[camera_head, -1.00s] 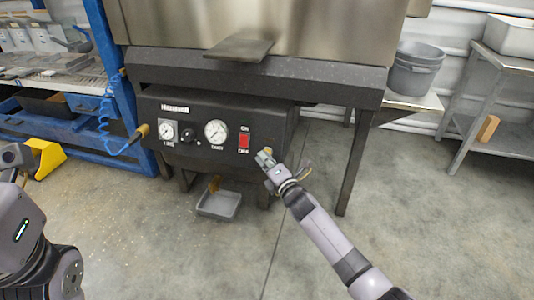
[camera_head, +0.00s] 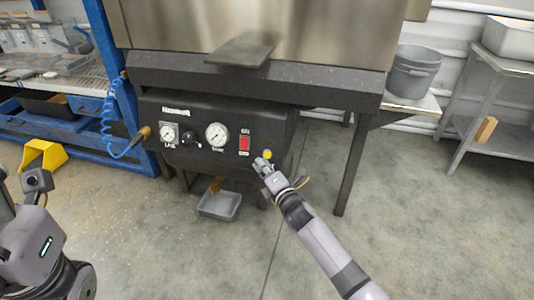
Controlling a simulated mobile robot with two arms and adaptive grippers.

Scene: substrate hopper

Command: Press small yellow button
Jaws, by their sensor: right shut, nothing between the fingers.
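The small yellow button (camera_head: 267,154) is on the right end of the black control panel (camera_head: 205,160), below and right of the red switch (camera_head: 244,143). My right gripper (camera_head: 258,163) is shut and empty. Its tips are just below and left of the button in the picture; I cannot tell whether they touch the panel.
Two gauges (camera_head: 217,134) and a black knob are on the panel's left. A grey tray (camera_head: 219,205) sits below. A metal shelf plate (camera_head: 240,52) juts out above. A blue rack (camera_head: 105,60) stands left. The floor in front is clear.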

